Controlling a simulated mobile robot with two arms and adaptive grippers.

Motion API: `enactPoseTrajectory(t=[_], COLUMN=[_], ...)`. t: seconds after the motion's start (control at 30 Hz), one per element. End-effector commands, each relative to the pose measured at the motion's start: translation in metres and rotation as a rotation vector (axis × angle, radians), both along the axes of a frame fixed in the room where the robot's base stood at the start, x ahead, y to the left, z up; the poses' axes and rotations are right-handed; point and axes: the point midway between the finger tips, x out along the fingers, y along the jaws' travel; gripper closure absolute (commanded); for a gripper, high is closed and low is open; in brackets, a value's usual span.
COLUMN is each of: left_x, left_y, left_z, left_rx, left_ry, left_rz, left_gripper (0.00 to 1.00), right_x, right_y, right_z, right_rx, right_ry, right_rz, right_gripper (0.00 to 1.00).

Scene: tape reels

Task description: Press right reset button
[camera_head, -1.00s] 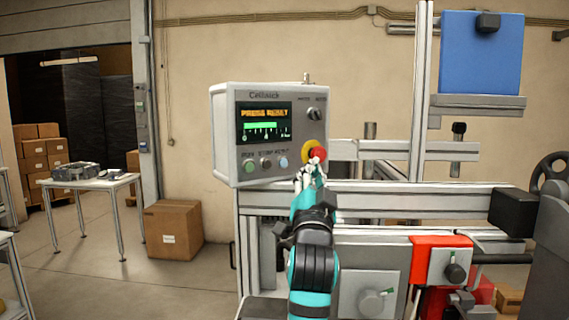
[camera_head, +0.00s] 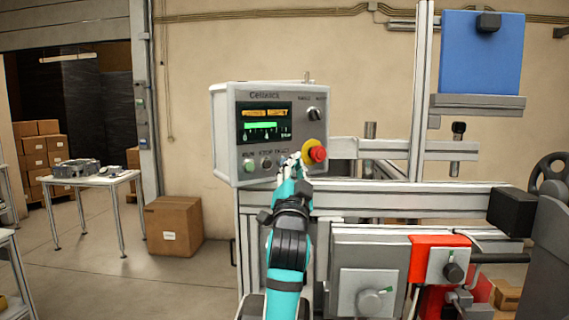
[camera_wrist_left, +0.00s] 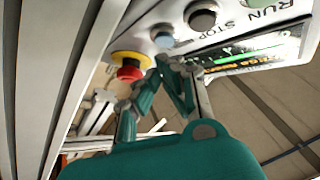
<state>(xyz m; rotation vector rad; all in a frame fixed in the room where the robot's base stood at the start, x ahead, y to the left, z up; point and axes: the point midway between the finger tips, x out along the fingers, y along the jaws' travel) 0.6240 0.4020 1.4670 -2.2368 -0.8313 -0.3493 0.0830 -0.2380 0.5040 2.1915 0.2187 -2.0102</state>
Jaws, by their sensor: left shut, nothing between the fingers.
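The grey control box (camera_head: 223,135) stands on the machine frame, with a lit screen (camera_head: 264,121) on its face. A green button (camera_head: 249,166) and a dark button (camera_head: 266,163) sit in its lower row. The pale blue reset button (camera_wrist_left: 162,37) shows in the left wrist view; in the head view my gripper covers its place. My left gripper (camera_head: 289,166) is shut and empty at the box's lower right. In the left wrist view its fingertips (camera_wrist_left: 166,64) are close to the reset button; I cannot tell if they touch. My right gripper is not in view.
A red emergency stop knob (camera_head: 317,154) on a yellow base sticks out just right of my gripper. Machine rails (camera_head: 400,199) run to the right. A cardboard box (camera_head: 174,226) stands on the floor at left.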

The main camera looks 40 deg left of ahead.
Motion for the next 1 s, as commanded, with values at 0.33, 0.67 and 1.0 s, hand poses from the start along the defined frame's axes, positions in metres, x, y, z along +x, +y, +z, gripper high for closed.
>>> enactPoseTrajectory(t=[0.33, 0.67, 1.0], left_x=[0.0000, 0.0000, 0.0002], left_y=[-0.0002, -0.0003, 0.0003], left_z=[0.0000, -0.0001, 0.0001], left_rx=[0.000, 0.000, 0.000], left_ry=[0.000, 0.000, 0.000], left_rz=[0.000, 0.000, 0.000], left_gripper=[1.00, 1.00, 1.00], right_x=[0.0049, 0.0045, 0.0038], right_y=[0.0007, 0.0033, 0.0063], right_z=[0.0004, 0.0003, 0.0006], right_rx=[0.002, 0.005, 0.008], right_ry=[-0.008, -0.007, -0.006], right_rz=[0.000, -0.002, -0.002], right_gripper=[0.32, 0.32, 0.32])
